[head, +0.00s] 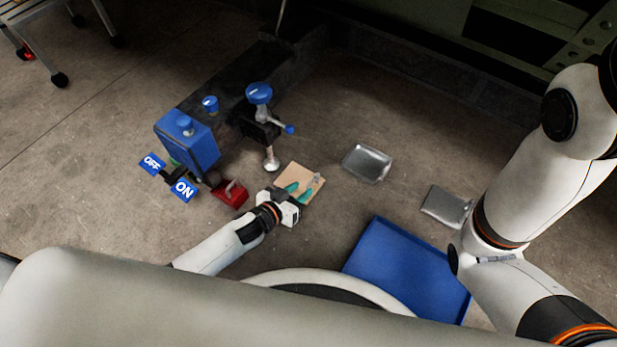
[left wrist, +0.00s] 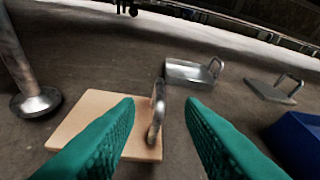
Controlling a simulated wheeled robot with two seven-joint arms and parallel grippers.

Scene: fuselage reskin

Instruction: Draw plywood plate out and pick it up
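The plywood plate (head: 292,178) is a light tan square with a metal loop handle (head: 316,180) near its right edge. It lies on the floor beside the clamp's round metal foot. In the left wrist view the plate (left wrist: 80,118) lies below my green fingertips, and its upright handle (left wrist: 157,112) shows between them. My left gripper (head: 298,191) is open, with its fingers (left wrist: 164,110) apart on either side of the handle; I cannot tell whether they touch it. The fingers hide part of the plate. My right arm shows at the right, but its gripper is out of view.
A clamp (head: 262,125) with a round foot (left wrist: 38,102) and a blue switch box (head: 187,142) stand left of the plate. A red block (head: 230,193) is near my left wrist. Two metal plates (head: 367,163) (head: 446,206) and a blue tray (head: 405,268) lie to the right.

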